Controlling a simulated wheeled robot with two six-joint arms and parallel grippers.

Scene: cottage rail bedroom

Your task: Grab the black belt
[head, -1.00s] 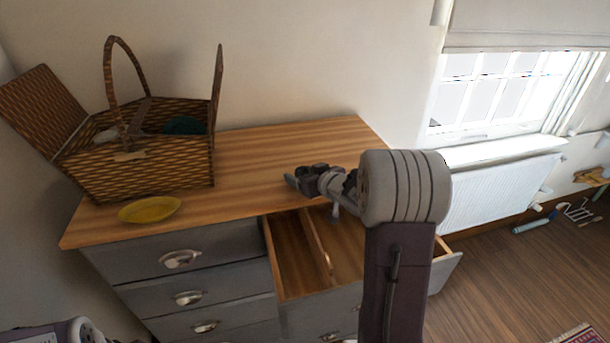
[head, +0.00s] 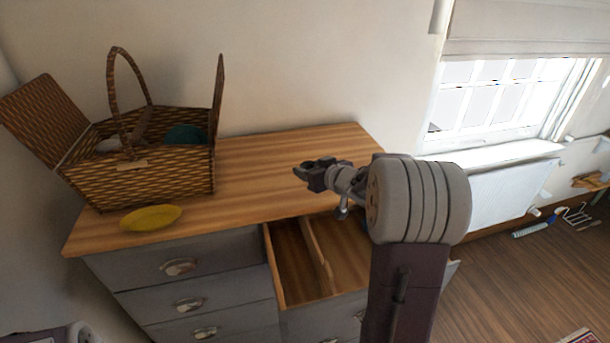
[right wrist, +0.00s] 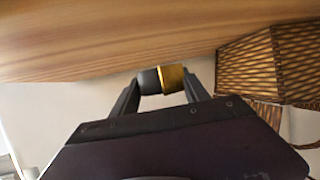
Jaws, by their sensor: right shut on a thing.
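The black belt (right wrist: 150,82) shows in the right wrist view as a small rolled black piece with a gold part, likely its buckle, at one end. My right gripper (right wrist: 163,82) is shut on it, with a finger on each side. In the head view my right gripper (head: 305,174) is above the wooden top of the dresser (head: 255,172), behind the open drawer (head: 297,266). The belt is too small and dark to tell from the fingers there.
A wicker picnic basket (head: 140,183) with its lids raised stands on the dresser's left side, with cloth-like items inside. A yellow dish (head: 150,218) lies in front of it. The open drawer has a wooden divider (head: 318,258). A radiator (head: 497,206) is under the window.

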